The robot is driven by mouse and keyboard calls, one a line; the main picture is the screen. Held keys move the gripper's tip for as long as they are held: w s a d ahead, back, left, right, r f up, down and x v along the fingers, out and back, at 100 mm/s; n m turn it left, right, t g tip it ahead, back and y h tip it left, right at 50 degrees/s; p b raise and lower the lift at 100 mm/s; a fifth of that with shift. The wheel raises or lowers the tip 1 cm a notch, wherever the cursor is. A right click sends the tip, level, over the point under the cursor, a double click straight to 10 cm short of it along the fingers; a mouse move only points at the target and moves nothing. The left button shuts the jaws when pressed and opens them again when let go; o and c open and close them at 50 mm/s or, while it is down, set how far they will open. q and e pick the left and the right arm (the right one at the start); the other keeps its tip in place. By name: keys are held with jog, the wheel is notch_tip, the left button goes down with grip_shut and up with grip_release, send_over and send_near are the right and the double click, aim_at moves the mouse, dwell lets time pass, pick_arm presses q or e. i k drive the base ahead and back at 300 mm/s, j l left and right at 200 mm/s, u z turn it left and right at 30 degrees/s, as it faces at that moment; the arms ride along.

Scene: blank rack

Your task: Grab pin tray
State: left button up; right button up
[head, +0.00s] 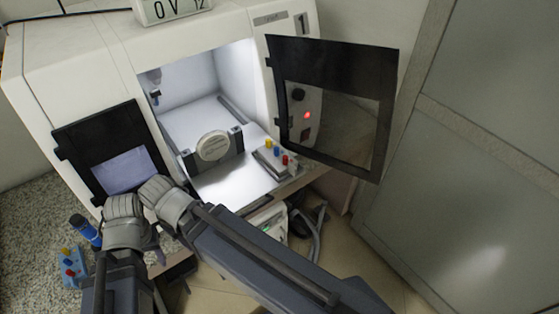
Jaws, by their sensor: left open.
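A small blue tray with yellow and red pins (70,266) lies on the speckled counter at the lower left. A second small grey tray with yellow, blue and red pins (275,162) sits at the front right of the lit machine chamber. My left gripper (165,258) shows only as dark parts low in the picture, below the machine front. It is open and apart from both trays; its fingertips are partly hidden by my arms. My right arm crosses from the lower right; its gripper cannot be made out.
A round pale disc (213,146) stands in a dark holder inside the white machine (110,60). A black-framed door (385,100) stands open at right; another black-framed panel (75,140) is at left. A blue bottle-like object (84,230) lies near the blue tray.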

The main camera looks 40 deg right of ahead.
aim_at(267, 155)
jog(key=k, duration=0.5)
jog(key=k+z, duration=0.15)
jog(key=z, duration=1.6)
jog(key=k+j, duration=0.1)
jog(key=j, duration=0.2)
jog(key=k+j, duration=0.15)
jog(key=j, duration=0.2)
jog(key=k+j, duration=0.1)
jog(key=j, duration=0.2)
